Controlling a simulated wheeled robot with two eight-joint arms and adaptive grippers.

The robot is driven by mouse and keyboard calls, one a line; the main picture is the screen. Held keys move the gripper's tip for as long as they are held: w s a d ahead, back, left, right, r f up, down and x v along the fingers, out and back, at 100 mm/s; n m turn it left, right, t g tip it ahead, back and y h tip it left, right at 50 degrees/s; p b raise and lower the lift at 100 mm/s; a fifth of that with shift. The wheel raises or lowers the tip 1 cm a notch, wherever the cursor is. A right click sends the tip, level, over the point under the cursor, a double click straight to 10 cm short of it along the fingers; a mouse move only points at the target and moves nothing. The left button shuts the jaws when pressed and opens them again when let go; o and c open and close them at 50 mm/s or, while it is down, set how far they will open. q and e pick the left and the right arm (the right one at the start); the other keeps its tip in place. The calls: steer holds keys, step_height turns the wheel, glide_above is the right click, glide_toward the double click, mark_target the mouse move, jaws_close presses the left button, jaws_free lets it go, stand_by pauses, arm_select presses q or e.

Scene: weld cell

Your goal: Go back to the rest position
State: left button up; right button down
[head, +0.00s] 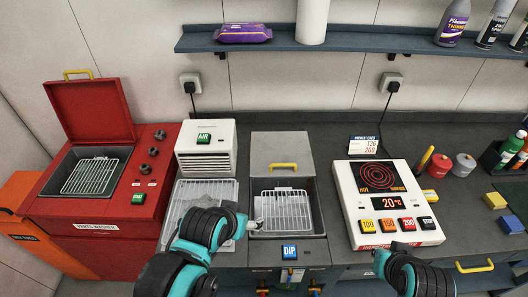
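My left gripper (254,225) reaches in from the lower left. Its small grey tip is over the front left edge of the dip tank (318,222), beside the wire rack (285,210) inside it. My wrist hides most of the fingers, so I cannot tell whether it is open or holds anything. My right arm (415,272) shows at the lower right, in front of the hot plate (347,215). A teal part of it (380,263) is at the counter's front edge. Its fingers cannot be made out.
A red parts washer (150,190) with its lid up stands left. A white air unit (205,150) stands behind another wire rack (218,192). The hot plate reads 20°C. Cans (464,165), bottles (512,148) and blocks (495,201) are on the right. A shelf (350,42) runs above.

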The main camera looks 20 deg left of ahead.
step_height(320, 180, down, 6)
steer(key=b, duration=0.5)
steer(key=shift+f+b, duration=0.25)
steer(key=shift+b, duration=0.05)
